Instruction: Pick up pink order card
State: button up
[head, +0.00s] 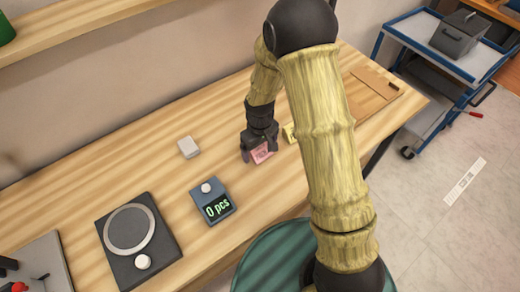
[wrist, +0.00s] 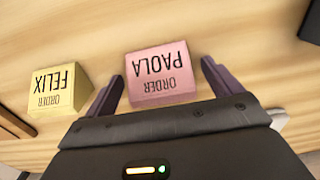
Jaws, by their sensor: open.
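In the wrist view my gripper (wrist: 160,80) is open, with one dark finger on each side of the card's near part. A gap shows on both sides, and I cannot tell whether either finger touches it.
A yellow card (wrist: 60,88) reading "ORDER FELIX" stands close to the left in the wrist view. In the head view, a counter showing "0 pcs" (head: 213,203), a scale-like device (head: 138,242) and a white block (head: 188,147) stand on the table (head: 90,165).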

aim_at(260, 147)
dwell(0.4)
jog(key=c, duration=1.1)
jog(key=shift+o, duration=0.2)
notch_tip(260, 147, up, 10)
jog(key=shift+r, duration=0.1)
